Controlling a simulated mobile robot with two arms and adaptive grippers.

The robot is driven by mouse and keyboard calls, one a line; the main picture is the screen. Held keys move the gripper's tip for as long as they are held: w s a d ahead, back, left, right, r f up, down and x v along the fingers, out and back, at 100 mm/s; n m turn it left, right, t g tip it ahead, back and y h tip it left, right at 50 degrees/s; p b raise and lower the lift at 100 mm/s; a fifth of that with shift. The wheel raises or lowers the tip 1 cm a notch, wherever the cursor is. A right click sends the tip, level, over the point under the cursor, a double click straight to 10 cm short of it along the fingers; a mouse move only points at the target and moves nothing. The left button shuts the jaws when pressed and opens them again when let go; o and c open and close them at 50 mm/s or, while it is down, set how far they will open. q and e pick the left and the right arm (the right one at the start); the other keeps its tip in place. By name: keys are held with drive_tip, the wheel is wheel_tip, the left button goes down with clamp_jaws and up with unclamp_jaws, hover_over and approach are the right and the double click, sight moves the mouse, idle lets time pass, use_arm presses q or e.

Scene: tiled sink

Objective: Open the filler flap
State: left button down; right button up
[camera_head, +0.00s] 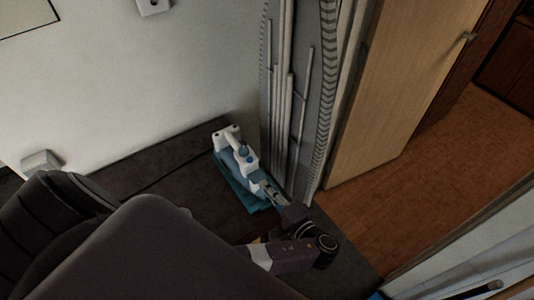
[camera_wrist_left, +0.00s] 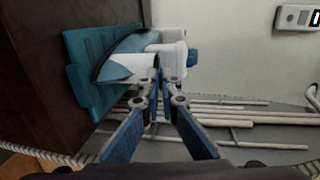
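A white and blue steam iron (camera_head: 240,155) sits on a teal base (camera_head: 236,189) on the dark worktop in the head view. In the left wrist view the iron (camera_wrist_left: 140,64) is on the teal base (camera_wrist_left: 88,72), with its white body to the right. The filler flap cannot be made out clearly. My left gripper (camera_head: 268,190) reaches the near end of the iron. In the left wrist view its fingertips (camera_wrist_left: 162,82) are close together right in front of the iron's white part; whether they touch it is unclear. Nothing is visibly held. My right gripper is out of view.
A grey ironing board (camera_head: 290,100) with pale metal legs leans upright right behind the iron. A wooden door (camera_head: 400,80) stands to its right. A white wall (camera_head: 130,80) is behind the dark worktop (camera_head: 150,165), whose left part is clear.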

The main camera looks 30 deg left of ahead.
sight(251, 160)
use_arm(q)
drive_tip(key=a+r+h+p, duration=0.1)
drive_tip(key=r+p, duration=0.1)
drive_tip(key=p, duration=0.1)
drive_tip(key=a+r+h+p, duration=0.1)
drive_tip(key=r+p, duration=0.1)
drive_tip(key=w+r+g+h+p, duration=0.1)
drive_tip(key=r+p, duration=0.1)
drive_tip(key=p, duration=0.1)
drive_tip(key=shift+w+a+p, duration=0.1)
drive_tip(key=shift+a+p, duration=0.2)
drive_tip(key=shift+a, duration=0.1)
drive_tip(key=shift+w+a+r+g+h+p, duration=0.2)
drive_tip(key=shift+a+r+g+h+p, duration=0.15)
drive_tip(key=shift+a+h+p, duration=0.35)
drive_tip(key=shift+w+a+h, duration=0.1)
drive_tip(key=shift+h, duration=0.5)
drive_tip(key=h, duration=0.1)
drive_tip(key=a+g, duration=0.1)
drive_tip(key=w+h, duration=0.1)
drive_tip(key=shift+a+r+g+h, duration=0.25)
drive_tip(key=shift+a+h, duration=0.05)
drive_tip(key=shift+a, duration=0.25)
drive_tip(key=shift+a+r, duration=0.15)
drive_tip(key=shift+a, duration=0.1)
drive_tip(key=shift+a, duration=0.2)
